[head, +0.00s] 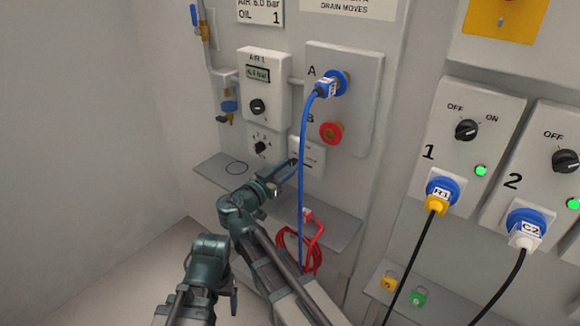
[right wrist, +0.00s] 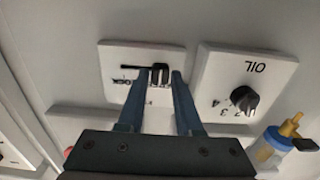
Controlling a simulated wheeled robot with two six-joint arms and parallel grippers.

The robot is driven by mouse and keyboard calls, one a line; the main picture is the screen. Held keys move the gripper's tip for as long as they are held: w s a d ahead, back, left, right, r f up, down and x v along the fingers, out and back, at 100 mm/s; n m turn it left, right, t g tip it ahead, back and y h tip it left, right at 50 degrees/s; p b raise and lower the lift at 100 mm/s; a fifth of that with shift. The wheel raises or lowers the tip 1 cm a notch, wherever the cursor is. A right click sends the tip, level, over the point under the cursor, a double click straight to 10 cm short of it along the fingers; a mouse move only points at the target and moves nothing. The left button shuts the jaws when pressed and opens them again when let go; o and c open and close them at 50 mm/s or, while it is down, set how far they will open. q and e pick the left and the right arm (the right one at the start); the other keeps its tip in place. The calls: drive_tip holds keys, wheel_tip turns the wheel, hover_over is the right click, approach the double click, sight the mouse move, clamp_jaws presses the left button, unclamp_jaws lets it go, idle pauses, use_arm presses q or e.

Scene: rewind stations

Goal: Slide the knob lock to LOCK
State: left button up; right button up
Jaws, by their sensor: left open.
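The knob lock is a white plate (head: 308,158) low on the grey panel in the head view. In the right wrist view its plate (right wrist: 113,61) appears with a slot, small lettering and a black slider knob (right wrist: 160,73). My right gripper (right wrist: 160,82) is at the plate, its two fingers apart, one on each side of the knob, with only narrow gaps visible. In the head view the right gripper (head: 287,168) partly covers the plate's lower left. My left gripper (head: 234,298) is low at left, open and away from the panel, its fingers hardly visible.
The OIL selector (right wrist: 245,97) is beside the lock plate. A blue hose (head: 301,160) hangs from socket A close to my right gripper. A shelf (head: 340,226) with a red coiled cable (head: 310,235) lies below.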

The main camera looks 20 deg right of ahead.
clamp_jaws()
idle(1.1)
